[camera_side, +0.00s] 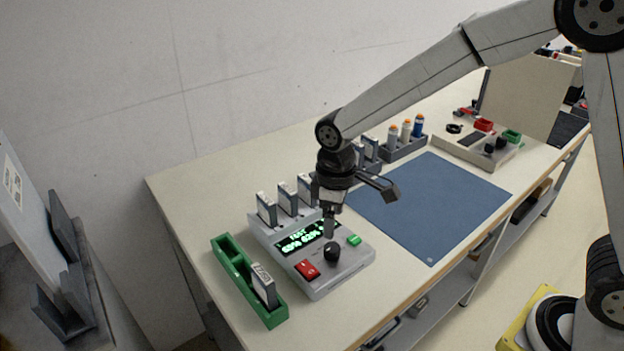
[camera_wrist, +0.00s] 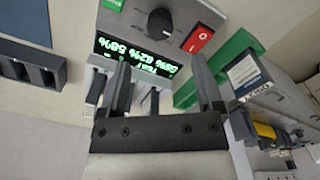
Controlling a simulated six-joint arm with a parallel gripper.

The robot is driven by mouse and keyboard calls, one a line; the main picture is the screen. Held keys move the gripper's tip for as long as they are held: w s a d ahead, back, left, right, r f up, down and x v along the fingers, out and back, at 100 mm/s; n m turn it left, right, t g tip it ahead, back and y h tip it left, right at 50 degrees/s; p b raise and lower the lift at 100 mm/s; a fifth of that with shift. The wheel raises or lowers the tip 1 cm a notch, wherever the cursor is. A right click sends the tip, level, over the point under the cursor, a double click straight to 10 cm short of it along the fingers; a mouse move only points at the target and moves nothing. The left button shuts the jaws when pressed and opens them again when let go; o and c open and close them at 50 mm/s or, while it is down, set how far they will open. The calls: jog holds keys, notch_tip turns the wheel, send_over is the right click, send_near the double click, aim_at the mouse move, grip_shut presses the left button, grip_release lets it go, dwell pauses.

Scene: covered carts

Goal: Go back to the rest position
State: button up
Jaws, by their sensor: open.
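My gripper (camera_side: 330,215) is open and empty above the grey charger box, its fingers pointing down. In the wrist view the two fingers of my gripper (camera_wrist: 165,90) stand apart with the charger's lit display between and beyond them. The charger (camera_side: 345,275) has a green display, a black knob (camera_side: 332,252), a red switch (camera_side: 307,269) and a green button (camera_side: 354,240). Several battery packs (camera_side: 287,199) stand upright in its back row; the gripper partly hides that end. Whether the fingers touch the charger I cannot tell.
A green tray (camera_side: 228,262) with one pack (camera_side: 263,285) stands left of the charger. A blue mat (camera_side: 430,205) lies clear to the right. Behind it is a dark rack (camera_side: 403,150) with bottles, and farther right a tray (camera_side: 480,150) of small parts beside an upright board (camera_side: 525,95).

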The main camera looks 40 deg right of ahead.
jog(key=shift+d, duration=0.1)
jog(key=s+d+f+m+t, duration=0.1)
jog(key=s+d+m+t, duration=0.1)
jog(key=s+d+m, duration=0.5)
jog(key=s+d, duration=0.4)
jog(key=s, duration=0.1)
jog(key=shift+d+f+t, duration=0.15)
jog(key=shift+f+t, duration=0.15)
dwell(0.6)
